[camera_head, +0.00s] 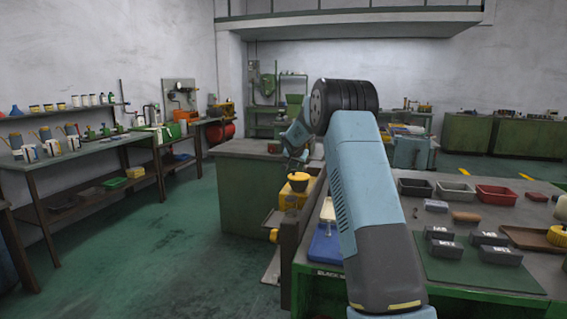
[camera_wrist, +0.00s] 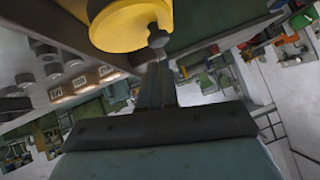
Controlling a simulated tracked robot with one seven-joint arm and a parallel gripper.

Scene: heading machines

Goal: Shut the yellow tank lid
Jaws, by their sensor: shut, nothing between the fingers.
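A yellow round lid-like part (camera_wrist: 128,38) fills the top of the wrist view, with a paler face inside its rim. In the head view a yellow part (camera_head: 298,180) stands above a yellow bowl-shaped part (camera_head: 291,201) at the left edge of the near bench. My gripper (camera_wrist: 157,40) is shut and empty, its tip close beside the yellow rim; I cannot tell whether they touch. In the head view my forearm reaches down just above the yellow parts, and my fingers are hard to make out. How far the lid stands open is unclear.
The near green bench (camera_head: 455,277) carries black blocks (camera_head: 489,238), a grey tray (camera_head: 455,190) and a red tray (camera_head: 497,194). A blue tray (camera_head: 325,245) lies at its left side. Another green bench (camera_head: 245,190) stands behind. The green floor (camera_head: 175,240) at left is clear.

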